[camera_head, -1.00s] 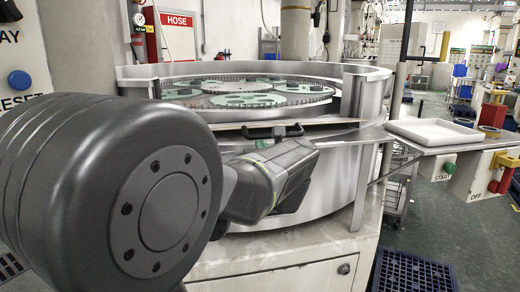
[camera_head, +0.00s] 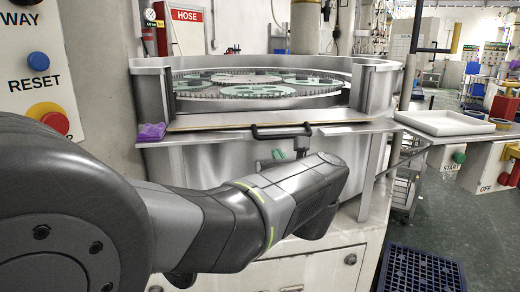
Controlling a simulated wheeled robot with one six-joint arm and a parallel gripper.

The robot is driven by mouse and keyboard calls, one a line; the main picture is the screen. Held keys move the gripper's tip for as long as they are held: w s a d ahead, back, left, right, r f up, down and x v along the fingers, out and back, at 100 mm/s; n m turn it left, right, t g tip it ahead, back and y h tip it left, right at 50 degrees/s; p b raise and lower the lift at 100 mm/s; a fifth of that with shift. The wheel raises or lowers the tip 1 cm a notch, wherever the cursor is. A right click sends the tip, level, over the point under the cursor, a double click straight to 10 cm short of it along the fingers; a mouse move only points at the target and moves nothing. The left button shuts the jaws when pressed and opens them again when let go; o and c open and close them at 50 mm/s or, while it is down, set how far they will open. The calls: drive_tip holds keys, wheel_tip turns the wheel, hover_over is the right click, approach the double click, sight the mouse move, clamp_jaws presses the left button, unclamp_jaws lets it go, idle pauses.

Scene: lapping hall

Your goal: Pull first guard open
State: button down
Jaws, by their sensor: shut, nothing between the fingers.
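The lapping machine stands ahead with a curved steel wall (camera_head: 225,63) around its gear-edged plates (camera_head: 255,90). Along its front runs a flat metal guard (camera_head: 215,134) with a thin yellow edge. A black bar handle (camera_head: 283,132) sits at the middle of that front edge. My gripper (camera_head: 290,151) shows only in part behind my dark wrist, just below the handle, with a bit of green beside it. It is shut with nothing held. I cannot tell whether it touches the handle.
A purple cloth (camera_head: 151,132) lies on the left end of the front ledge. A panel with a blue reset button (camera_head: 38,61) and a red button (camera_head: 48,117) is close at left. A white tray (camera_head: 443,123) is on the right-hand shelf, above a green start button (camera_head: 459,157). Blue grating (camera_head: 420,271) lies on the floor.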

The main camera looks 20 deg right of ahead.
drive_tip(key=shift+s+a+r, duration=0.1)
drive_tip(key=shift+s+a, duration=0.05)
drive_tip(key=shift+s, duration=0.85)
drive_tip(key=shift+w, duration=0.1)
drive_tip(key=b, duration=0.1)
approach(269, 136)
drive_tip(key=w+f, duration=0.1)
drive_tip(key=w, duration=0.2)
drive_tip(key=w+r+p, duration=0.2)
drive_tip(key=w, duration=0.1)
drive_tip(key=shift+w+r, duration=0.2)
drive_tip(key=shift+w+d+r+p, duration=0.15)
drive_tip(key=shift+w+d+p, duration=0.15)
drive_tip(key=shift+p, duration=0.1)
drive_tip(key=shift+a, duration=0.15)
